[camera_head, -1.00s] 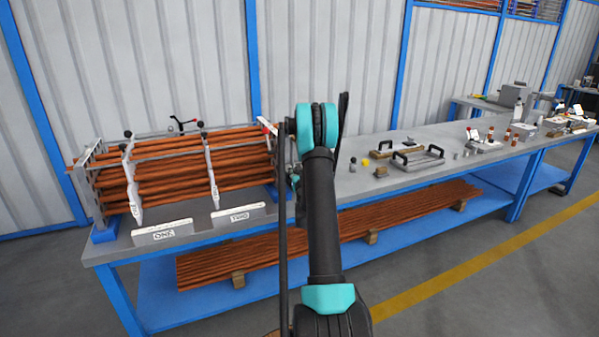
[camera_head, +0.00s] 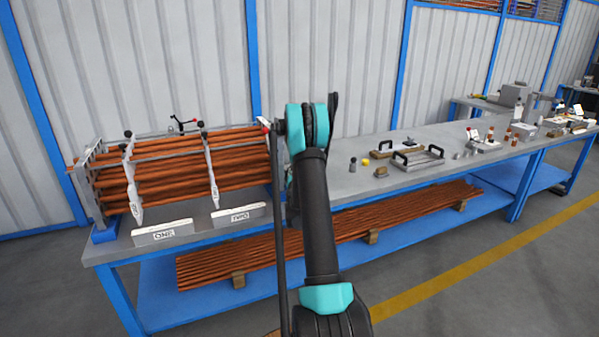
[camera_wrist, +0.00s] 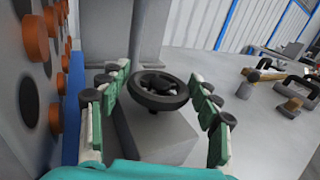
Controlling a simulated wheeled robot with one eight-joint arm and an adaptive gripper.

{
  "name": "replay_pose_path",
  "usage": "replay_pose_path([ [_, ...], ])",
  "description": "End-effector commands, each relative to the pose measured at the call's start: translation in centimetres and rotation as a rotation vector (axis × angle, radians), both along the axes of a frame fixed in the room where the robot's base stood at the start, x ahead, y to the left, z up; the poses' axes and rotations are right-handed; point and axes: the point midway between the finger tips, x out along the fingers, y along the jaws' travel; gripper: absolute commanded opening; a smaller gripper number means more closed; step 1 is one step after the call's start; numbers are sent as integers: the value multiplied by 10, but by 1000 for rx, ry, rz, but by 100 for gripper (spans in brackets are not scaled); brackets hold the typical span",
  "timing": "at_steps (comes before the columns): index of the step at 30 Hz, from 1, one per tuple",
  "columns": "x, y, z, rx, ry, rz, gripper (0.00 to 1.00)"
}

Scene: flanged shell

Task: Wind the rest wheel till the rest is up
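In the wrist view a dark hand wheel (camera_wrist: 158,90) with a round rim and hub sits on top of a grey block (camera_wrist: 165,140). My gripper (camera_wrist: 158,82) is open, with its green-padded fingers on the left and right of the wheel. The left finger is close to the rim; I cannot tell if it touches. The right finger is apart from it. Grey upright plates (camera_wrist: 112,30) stand behind the wheel. In the head view my arm hides the wheel and the gripper. Which part is the rest I cannot tell.
A plate with copper tube ends (camera_wrist: 35,38) stands close on the wrist view's left. The tube bundle (camera_head: 170,172) fills the bench's left end, with labelled blocks (camera_head: 163,231) in front. A handled tray (camera_head: 418,160) and small parts lie on the bench to the right.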

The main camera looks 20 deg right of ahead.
Motion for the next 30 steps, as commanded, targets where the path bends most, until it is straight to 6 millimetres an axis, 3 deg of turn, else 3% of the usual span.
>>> replay_pose_path([
  [3, 0, 0, 0, 0, 0, 0, 77],
  [14, 0, 0, 5, 0, 0, 1, 77],
  [30, 0, 0, 86, 0, 0, 1, 77],
])
